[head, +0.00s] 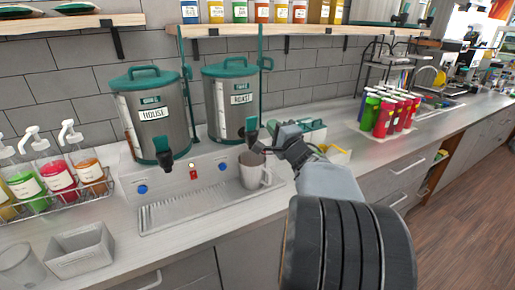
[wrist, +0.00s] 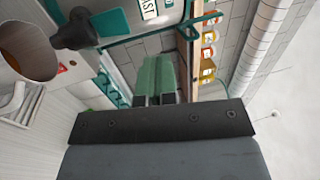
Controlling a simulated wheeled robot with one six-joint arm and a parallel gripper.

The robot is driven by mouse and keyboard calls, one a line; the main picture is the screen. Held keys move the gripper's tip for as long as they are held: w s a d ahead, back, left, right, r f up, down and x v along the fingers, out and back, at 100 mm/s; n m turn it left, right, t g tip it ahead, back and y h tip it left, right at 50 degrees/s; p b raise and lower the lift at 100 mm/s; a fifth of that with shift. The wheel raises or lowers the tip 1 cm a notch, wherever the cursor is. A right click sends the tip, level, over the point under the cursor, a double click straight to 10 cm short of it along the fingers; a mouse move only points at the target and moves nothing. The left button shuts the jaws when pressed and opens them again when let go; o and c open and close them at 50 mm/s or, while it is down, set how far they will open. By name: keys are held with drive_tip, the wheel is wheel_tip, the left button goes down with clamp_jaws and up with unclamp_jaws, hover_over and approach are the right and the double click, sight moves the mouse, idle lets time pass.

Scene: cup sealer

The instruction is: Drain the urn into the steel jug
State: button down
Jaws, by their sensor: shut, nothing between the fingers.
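The ROAST urn (head: 230,102) is a grey cylinder with a green lid, standing by the wall. Its dark tap (head: 251,132) faces front; the tap also shows in the wrist view (wrist: 76,31). The steel jug (head: 253,173) stands upright below this tap, its handle to the right. In the wrist view the jug (wrist: 30,52) shows a brown inside; I cannot tell whether that is liquid. My gripper (head: 277,128) is shut and empty, just right of the tap and above the jug. Its fingers (wrist: 154,100) show in the wrist view with a green shape beyond them.
The HOUSE urn (head: 155,115) stands to the left. A drip tray (head: 190,208) lies in front of the urns. Several syrup bottles (head: 58,178) stand at left, and bright cups (head: 390,115) at right. A shelf (head: 300,31) runs above.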

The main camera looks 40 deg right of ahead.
wheel_tip(320, 180, down, 7)
drive_tip(key=s+b, duration=0.1)
drive_tip(key=b, duration=0.2)
drive_tip(key=shift+s+b, duration=0.35)
drive_tip(key=shift+b, duration=0.05)
drive_tip(key=shift+a, duration=0.1)
drive_tip(key=shift+w, duration=0.15)
drive_tip(key=p, duration=0.3)
approach(252, 120)
drive_tip(key=x, duration=0.7)
drive_tip(key=shift+w, duration=0.3)
